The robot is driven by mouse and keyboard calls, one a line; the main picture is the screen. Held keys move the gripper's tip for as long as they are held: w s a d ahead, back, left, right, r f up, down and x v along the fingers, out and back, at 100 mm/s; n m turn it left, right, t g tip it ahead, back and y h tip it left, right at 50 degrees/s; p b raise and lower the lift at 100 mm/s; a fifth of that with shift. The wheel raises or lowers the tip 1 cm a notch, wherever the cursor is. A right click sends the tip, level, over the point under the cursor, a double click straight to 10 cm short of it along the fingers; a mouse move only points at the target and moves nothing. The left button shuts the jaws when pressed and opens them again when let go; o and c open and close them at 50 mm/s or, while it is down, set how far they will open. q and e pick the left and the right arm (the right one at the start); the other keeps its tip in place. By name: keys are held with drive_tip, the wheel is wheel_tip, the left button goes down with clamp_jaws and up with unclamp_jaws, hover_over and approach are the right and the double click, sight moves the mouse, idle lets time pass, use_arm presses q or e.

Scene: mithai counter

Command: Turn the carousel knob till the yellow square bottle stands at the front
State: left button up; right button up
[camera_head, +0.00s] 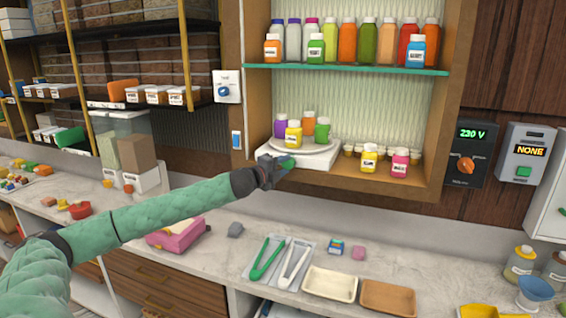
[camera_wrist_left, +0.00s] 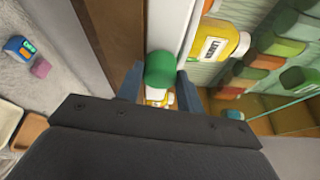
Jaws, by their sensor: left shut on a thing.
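The carousel (camera_head: 331,146) is a round pale turntable on a white base (camera_head: 312,162) in the lower cabinet bay. A yellow bottle (camera_head: 293,137) stands at its front left, with a purple bottle (camera_head: 280,127) behind to the left, an orange one (camera_head: 309,119) at the back and a green one (camera_head: 322,133) at the right. A labelled yellow bottle also shows in the left wrist view (camera_wrist_left: 222,45). My left gripper (camera_head: 280,165) is at the base's front, shut on the green knob (camera_wrist_left: 160,68), which sits between its fingers. My right gripper is out of view.
Another yellow bottle (camera_head: 369,159) and a pink bottle (camera_head: 400,165) stand right of the carousel, before several small jars. A teal-edged shelf (camera_head: 345,68) with several bottles is above. Tongs (camera_head: 268,258) and trays (camera_head: 330,284) lie on the counter below.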

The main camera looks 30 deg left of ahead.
use_arm(q)
drive_tip(key=shift+f+m, duration=0.1)
drive_tip(key=shift+m, duration=0.2)
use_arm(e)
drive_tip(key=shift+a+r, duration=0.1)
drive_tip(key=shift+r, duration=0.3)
use_arm(q)
drive_tip(key=o, duration=1)
drive_tip(key=shift+s+f+b, duration=0.15)
drive_tip(key=shift+s+b, duration=0.2)
drive_tip(key=shift+s, duration=0.1)
drive_tip(key=s+a+b, duration=0.1)
drive_tip(key=s+b, duration=0.4)
drive_tip(key=s, duration=0.1)
drive_tip(key=shift+s+r, duration=0.3)
drive_tip(key=shift+s, duration=0.05)
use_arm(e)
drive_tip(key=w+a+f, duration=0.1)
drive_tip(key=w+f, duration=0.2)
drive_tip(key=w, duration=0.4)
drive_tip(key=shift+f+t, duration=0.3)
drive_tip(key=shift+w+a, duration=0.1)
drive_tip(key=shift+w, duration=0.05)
